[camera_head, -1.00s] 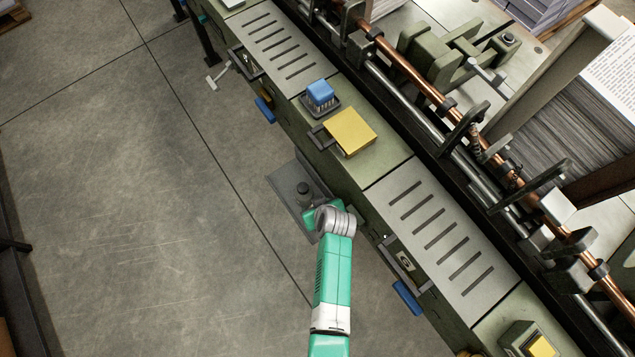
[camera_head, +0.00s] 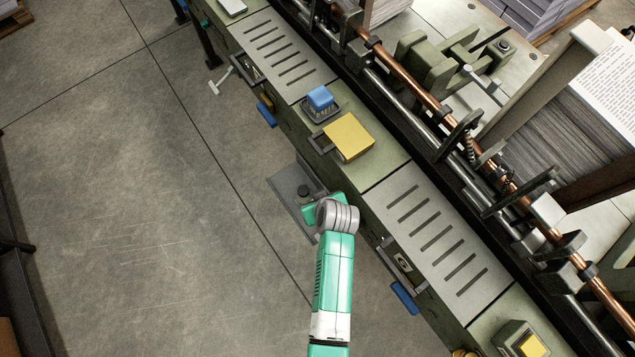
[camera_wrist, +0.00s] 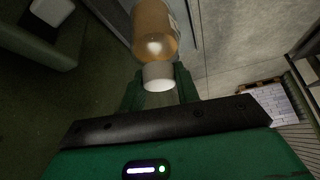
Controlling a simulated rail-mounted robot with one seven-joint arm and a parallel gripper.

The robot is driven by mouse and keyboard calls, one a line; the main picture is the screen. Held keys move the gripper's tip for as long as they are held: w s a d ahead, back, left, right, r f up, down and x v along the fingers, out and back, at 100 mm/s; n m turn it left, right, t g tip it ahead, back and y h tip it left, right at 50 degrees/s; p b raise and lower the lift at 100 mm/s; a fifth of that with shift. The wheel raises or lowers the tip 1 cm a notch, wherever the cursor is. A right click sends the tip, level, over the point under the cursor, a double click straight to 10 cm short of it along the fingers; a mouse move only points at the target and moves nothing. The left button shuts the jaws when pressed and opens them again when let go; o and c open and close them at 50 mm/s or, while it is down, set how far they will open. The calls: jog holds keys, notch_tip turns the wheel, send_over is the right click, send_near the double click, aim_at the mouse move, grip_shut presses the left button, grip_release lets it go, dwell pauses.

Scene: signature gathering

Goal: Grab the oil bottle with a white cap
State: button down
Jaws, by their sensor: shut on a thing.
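The oil bottle (camera_wrist: 153,30) shows at the top of the wrist view, with an amber, see-through body. Its white cap (camera_wrist: 158,76) points toward my wrist camera. My gripper (camera_wrist: 159,84) has a green finger on each side of the cap and is shut on the bottle at the cap end. In the head view my arm hides the bottle and the fingers, low beside the bench front.
A long green bench (camera_head: 385,165) with slotted metal plates runs diagonally. A yellow block (camera_head: 349,136) and a blue-topped item (camera_head: 320,98) sit on it. A grey platform (camera_head: 292,188) juts out beside my arm. Open floor (camera_head: 130,220) lies to the left.

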notch_tip(320, 180, up, 10)
jog(key=shift+f+p, duration=0.2)
jog(key=shift+p, duration=0.5)
